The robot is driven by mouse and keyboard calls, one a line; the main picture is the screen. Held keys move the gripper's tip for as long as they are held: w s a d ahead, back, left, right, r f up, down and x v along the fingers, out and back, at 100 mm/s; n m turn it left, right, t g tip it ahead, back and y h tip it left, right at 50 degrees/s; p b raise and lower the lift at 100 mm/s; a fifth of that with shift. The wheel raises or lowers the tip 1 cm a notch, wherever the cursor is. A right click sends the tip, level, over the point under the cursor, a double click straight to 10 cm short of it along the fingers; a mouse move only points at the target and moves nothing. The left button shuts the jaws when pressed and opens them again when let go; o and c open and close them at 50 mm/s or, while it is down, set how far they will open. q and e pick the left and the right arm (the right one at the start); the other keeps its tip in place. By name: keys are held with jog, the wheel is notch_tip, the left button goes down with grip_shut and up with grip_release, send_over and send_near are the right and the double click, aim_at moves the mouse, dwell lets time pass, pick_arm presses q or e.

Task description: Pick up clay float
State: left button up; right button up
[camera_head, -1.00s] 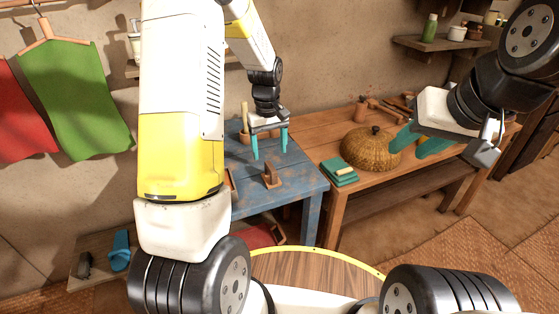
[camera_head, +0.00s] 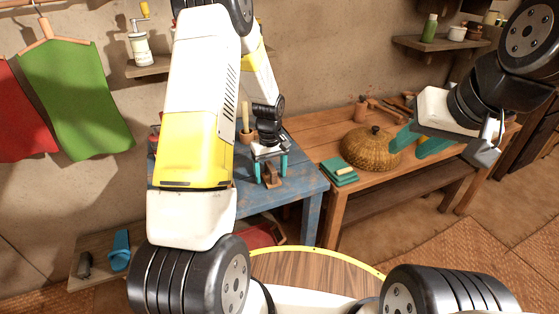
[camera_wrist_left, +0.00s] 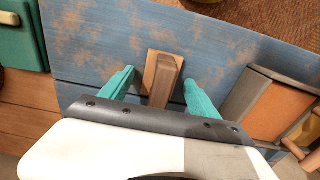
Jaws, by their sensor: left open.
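The clay float (camera_head: 272,174) is a small brown block with a raised wooden grip, lying on the blue table (camera_head: 310,187). In the left wrist view the float (camera_wrist_left: 161,74) lies between my left gripper's teal fingers (camera_wrist_left: 157,90), with a gap on each side. In the head view my left gripper (camera_head: 271,166) is open and lowered around the float. Part of the float is hidden by the gripper body. My right gripper (camera_head: 418,145) is held in front of the wooden bench, with its teal fingers apart and nothing seen between them.
In the left wrist view a framed brown tray (camera_wrist_left: 277,103) lies right of the gripper. The blue tabletop beyond the float is bare.

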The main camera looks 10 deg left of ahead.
aim_at(271, 165)
pick_arm(q)
jog(key=c, duration=1.5)
jog(key=shift+r, duration=0.1)
jog(key=shift+r, duration=0.55)
notch_tip(271, 165, up, 2)
jog(key=shift+r, duration=0.15)
jog(key=s, duration=0.5)
jog(key=s+r, duration=0.1)
jog(key=s, duration=1)
jog(key=shift+r, duration=0.25)
